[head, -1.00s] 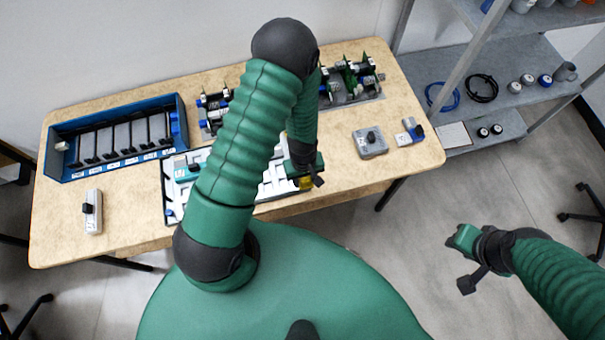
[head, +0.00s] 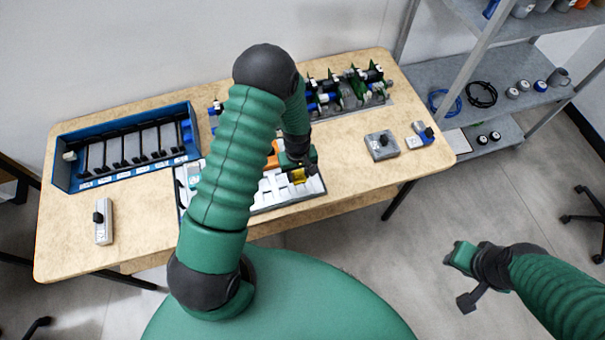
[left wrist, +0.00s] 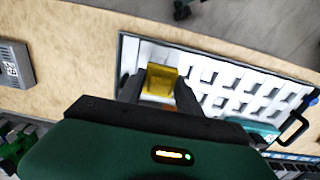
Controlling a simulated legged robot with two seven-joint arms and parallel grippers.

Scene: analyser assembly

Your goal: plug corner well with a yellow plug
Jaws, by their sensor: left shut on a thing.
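The white tray (head: 262,203) with rows of wells lies near the table's front edge, partly hidden by my left arm. It also shows in the left wrist view (left wrist: 235,72). My left gripper (head: 298,170) is shut on a yellow plug (head: 298,177), over the tray's right end in the head view. In the left wrist view the yellow plug (left wrist: 161,80) sits between the two dark fingers, near the tray's corner end. I cannot tell whether its underside touches the tray. My right gripper (head: 462,278) hangs off the table at the right; its jaw opening is unclear.
A blue rack (head: 125,172) stands at the back left. Boards with green parts (head: 345,93) stand at the back. A grey box (head: 382,146) and a small blue-and-grey part (head: 421,135) lie at the right. A pale switch box (head: 103,222) lies front left. Shelves stand right.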

